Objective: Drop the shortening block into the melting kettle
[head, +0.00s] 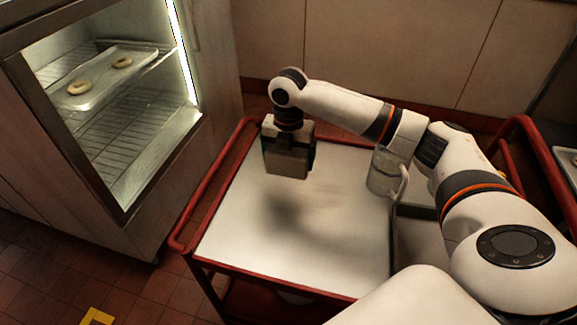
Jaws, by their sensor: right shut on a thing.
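My right gripper (288,172) hangs over the left back part of the white cart top, pointing down, with a soft shadow below it. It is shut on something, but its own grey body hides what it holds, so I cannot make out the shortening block. A metal vessel with a side handle (382,176), possibly the melting kettle, stands on the cart to the right of the gripper, partly behind my right arm. The gripper is well apart from it. My left gripper is out of view.
The red-framed cart (222,170) has a clear white top at the left and middle. A lit cabinet (140,165) stands open-fronted at the left, with a tray (97,90) bearing two rings of dough. Another red-railed cart (540,150) is at the right.

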